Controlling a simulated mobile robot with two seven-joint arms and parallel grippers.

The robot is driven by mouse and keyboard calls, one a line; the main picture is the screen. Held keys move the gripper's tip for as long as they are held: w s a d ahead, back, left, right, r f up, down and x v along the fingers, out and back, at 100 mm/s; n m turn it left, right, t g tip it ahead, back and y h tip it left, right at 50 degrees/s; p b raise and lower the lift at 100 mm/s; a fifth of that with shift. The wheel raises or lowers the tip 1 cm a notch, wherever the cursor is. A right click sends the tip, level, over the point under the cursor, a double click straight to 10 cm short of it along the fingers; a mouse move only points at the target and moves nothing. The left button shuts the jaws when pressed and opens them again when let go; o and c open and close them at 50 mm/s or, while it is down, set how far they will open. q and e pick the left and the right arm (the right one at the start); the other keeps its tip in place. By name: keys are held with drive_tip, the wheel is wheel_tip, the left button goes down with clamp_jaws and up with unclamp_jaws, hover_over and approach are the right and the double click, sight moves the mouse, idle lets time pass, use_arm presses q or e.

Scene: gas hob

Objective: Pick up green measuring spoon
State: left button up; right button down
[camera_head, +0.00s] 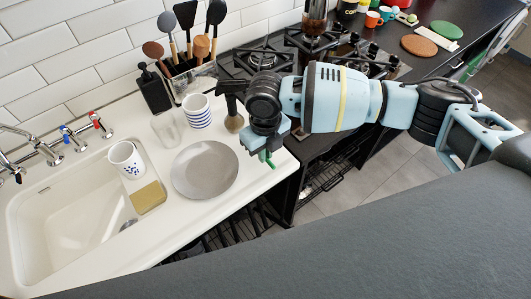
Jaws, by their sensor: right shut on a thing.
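My right arm comes in from the right, over the hob. My right gripper (264,151) is above the front right edge of the white counter and is shut on the green measuring spoon. A small part of the green measuring spoon (269,160) shows just below the gripper; the rest is hidden by the gripper. I cannot tell whether the spoon touches the counter. My left gripper is not in view.
A grey plate (204,170) lies left of the gripper. Striped cups (197,111), a clear glass (166,130) and a utensil holder (194,80) stand behind it. The gas hob (262,60) is behind my arm.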

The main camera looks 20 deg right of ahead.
drive_tip(key=s+a, duration=0.3)
drive_tip(key=s, duration=0.4)
drive_tip(key=s+a+r, duration=0.1)
drive_tip(key=s+a, duration=0.1)
drive_tip(key=s, duration=0.5)
drive_tip(key=shift+a, duration=0.4)
drive_tip(key=shift+r, duration=0.1)
